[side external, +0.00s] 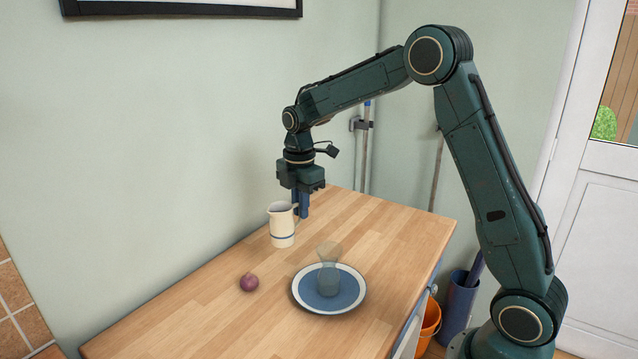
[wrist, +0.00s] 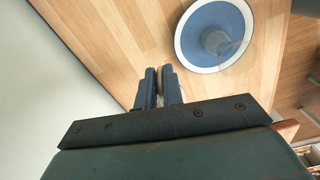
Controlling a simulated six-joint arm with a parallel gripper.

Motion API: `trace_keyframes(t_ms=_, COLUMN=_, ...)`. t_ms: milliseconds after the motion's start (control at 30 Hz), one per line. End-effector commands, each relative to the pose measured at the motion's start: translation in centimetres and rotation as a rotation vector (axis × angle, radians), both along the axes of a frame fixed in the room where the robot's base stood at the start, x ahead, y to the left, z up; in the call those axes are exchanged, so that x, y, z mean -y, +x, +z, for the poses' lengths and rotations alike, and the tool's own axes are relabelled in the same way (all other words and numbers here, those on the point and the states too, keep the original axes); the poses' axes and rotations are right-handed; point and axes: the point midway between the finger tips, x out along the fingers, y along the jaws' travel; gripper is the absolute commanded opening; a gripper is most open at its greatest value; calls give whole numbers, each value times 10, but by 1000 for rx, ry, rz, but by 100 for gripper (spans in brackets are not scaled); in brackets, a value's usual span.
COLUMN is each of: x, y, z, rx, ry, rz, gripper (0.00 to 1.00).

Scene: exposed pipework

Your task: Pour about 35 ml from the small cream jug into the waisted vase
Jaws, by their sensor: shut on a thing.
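The small cream jug (side external: 282,226) stands upright on the wooden worktop, cream with a dark band low on its body. My gripper (side external: 301,208) is at its right side, pointing down, its blue fingers shut on the jug's handle. In the wrist view the fingers of my gripper (wrist: 159,88) are close together with a sliver of something pale between them; the jug itself is mostly hidden there. The waisted vase (side external: 328,268) is clear glass, standing upright on a blue plate; it also shows in the wrist view (wrist: 218,42). I cannot tell the liquid level in either.
The blue plate with a white rim (side external: 302,297) lies near the worktop's right edge. A purple onion (side external: 249,282) lies left of the plate. The wall runs behind the jug. The worktop (side external: 190,322) is clear at the front left.

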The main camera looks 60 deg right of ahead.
Motion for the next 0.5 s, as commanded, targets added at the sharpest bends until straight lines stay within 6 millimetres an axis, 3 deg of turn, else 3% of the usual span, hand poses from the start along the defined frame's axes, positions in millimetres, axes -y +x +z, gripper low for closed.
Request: trace_keyframes(t_ms=500, x=27, y=7, z=11, rx=2, ry=0, rz=359, gripper=0)
